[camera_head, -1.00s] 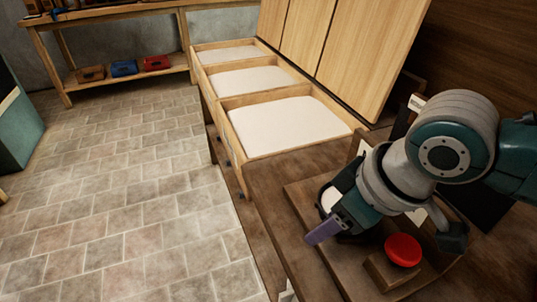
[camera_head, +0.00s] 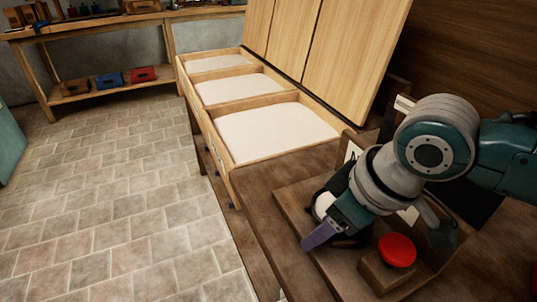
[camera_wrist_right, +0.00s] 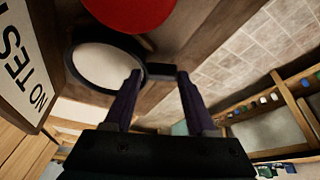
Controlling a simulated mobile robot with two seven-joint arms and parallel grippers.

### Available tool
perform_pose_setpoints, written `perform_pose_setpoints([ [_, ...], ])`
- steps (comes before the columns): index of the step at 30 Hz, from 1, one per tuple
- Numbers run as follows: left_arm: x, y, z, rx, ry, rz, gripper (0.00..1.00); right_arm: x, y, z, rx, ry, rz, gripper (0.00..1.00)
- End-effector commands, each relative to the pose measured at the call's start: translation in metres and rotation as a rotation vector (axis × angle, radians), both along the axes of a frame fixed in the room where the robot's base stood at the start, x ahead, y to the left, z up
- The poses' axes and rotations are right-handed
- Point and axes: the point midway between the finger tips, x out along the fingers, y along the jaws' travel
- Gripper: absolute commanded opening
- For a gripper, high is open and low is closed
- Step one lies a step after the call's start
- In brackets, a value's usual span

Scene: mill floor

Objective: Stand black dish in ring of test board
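The black dish (camera_head: 325,204) has a round black rim and a pale inside. It is over the left part of the brown wooden test board (camera_head: 292,200). In the right wrist view the dish (camera_wrist_right: 108,66) has a dark tab at its edge between the purple fingertips. My right gripper (camera_head: 318,238) appears shut on this tab; it also shows in the wrist view (camera_wrist_right: 160,73). I cannot make out the board's ring, or whether the dish touches the board. My left gripper is out of view.
A red round knob (camera_head: 397,250) on a wooden block is close to my right gripper. A "NO TEST" sign (camera_wrist_right: 25,65) shows in the wrist view. Open bins (camera_head: 275,132) with pale contents stand behind the board. A shelf bench (camera_head: 100,92) stands far back. The tiled floor at left is clear.

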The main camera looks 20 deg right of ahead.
Motion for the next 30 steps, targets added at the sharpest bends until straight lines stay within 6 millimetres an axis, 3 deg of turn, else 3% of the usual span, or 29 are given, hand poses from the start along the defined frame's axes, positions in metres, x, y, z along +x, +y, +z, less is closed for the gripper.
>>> perform_pose_setpoints([
  [1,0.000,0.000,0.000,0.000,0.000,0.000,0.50,0.000,0.000,0.000,0.000,-0.001,0.000,0.62],
  [8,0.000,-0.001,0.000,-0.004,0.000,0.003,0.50,0.000,0.000,0.000,0.000,0.000,0.000,0.88],
  [17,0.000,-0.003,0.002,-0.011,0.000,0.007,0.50,-0.001,-0.001,0.003,0.000,0.000,0.000,0.88],
  [30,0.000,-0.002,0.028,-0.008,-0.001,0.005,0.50,-0.027,-0.014,0.076,-0.002,-0.001,0.001,0.88],
])
